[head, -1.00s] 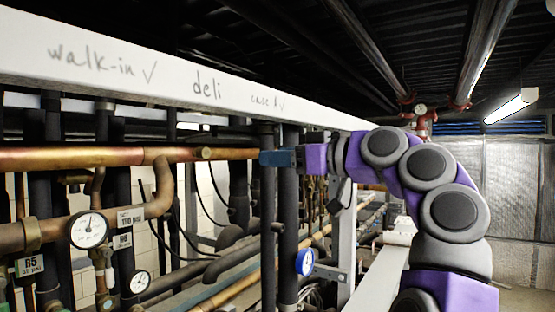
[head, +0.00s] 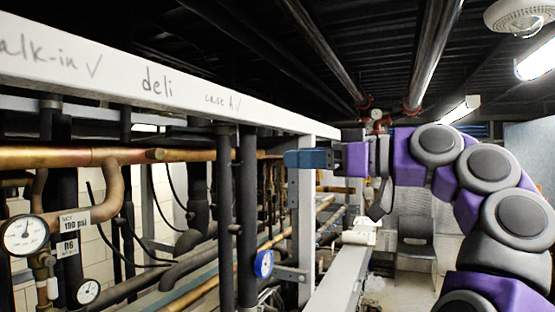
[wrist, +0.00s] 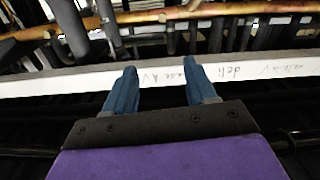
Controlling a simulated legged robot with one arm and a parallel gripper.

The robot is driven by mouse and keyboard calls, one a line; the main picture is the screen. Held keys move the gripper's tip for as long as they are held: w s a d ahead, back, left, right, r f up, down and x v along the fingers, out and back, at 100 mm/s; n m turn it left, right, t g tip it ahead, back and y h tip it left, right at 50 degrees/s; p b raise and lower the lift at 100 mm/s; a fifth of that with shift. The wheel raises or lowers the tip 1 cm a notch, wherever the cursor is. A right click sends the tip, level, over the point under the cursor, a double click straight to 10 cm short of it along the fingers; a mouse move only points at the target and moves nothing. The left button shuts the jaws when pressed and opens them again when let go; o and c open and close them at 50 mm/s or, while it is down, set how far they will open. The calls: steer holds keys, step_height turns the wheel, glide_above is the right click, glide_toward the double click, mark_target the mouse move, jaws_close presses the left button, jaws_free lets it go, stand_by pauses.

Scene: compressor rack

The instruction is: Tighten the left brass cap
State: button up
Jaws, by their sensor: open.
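My gripper (head: 305,158) points left across the rack in the head view, its blue fingers in front of a grey upright. In the wrist view its two fingers (wrist: 160,68) are apart with nothing between them. The wrist view shows copper pipes (wrist: 230,10) beyond a white beam, apart from my fingers.
A white beam (head: 170,95) with handwriting runs above the pipes. Black vertical pipes (head: 247,215), a white gauge (head: 25,235) and a blue-rimmed gauge (head: 263,263) crowd the rack. A chair (head: 416,240) stands behind my arm, with some open floor around it.

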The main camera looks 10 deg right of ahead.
steer(key=w+a+r+m+t+h+p, duration=0.1)
steer(key=w+a+r+t+p, duration=0.15)
steer(key=a+r+p, duration=0.2)
steer(key=g+y+p, duration=0.1)
steer(key=g+p, duration=0.2)
glide_toward(160, 154)
steer(key=p+x, duration=0.3)
steer(key=x, duration=0.3)
steer(key=shift+w+a+r, duration=0.1)
steer(key=shift+w+a, duration=0.05)
steer(key=shift+a, duration=0.2)
steer(key=shift+w+a+t, duration=0.25)
steer(key=shift+w+a, duration=0.2)
steer(key=shift+a, duration=0.1)
stand_by(0.5)
